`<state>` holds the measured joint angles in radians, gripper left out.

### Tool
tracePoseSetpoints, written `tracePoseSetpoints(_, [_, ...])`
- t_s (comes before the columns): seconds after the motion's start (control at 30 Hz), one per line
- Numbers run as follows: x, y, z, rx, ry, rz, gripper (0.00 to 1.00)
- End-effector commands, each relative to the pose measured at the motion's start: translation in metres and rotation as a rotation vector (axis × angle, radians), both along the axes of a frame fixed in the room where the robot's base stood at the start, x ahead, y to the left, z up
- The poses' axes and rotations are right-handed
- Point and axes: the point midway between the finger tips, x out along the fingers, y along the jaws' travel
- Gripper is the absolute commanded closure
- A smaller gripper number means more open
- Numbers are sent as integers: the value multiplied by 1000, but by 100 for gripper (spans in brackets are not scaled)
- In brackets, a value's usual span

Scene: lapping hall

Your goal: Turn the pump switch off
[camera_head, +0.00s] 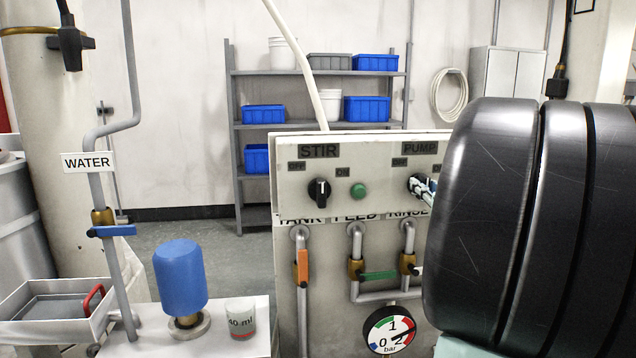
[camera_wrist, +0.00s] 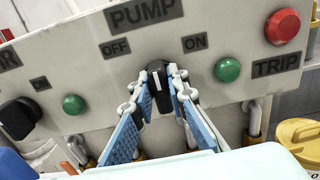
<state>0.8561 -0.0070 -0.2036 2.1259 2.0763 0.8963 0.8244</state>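The pump switch (camera_wrist: 160,98) is a black knob under the PUMP label (camera_wrist: 145,13), between the OFF label (camera_wrist: 115,48) and the ON label (camera_wrist: 194,42). My gripper (camera_wrist: 163,92) has its two blue-padded fingers on either side of the knob, the tips closed in against it. My dark arm hides the panel's right part.
A green lamp (camera_wrist: 227,70) and a red TRIP button (camera_wrist: 282,27) are right of the switch. The STIR knob (camera_head: 319,191) and its green lamp (camera_head: 358,190) are to the left. Pipes with valves and a pressure gauge (camera_head: 389,329) are below.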

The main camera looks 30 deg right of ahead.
Motion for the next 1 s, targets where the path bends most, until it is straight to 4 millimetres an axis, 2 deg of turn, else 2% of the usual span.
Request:
tracePoseSetpoints(0.03, [0,0,0,1,1,0,79])
tracePoseSetpoints(0.13, [0,0,0,1,0,0,70])
tracePoseSetpoints(0.57, [0,-1,3,35,-11,-1,70])
tracePoseSetpoints(1.0, [-1,-3,6,309,-98,-3,70])
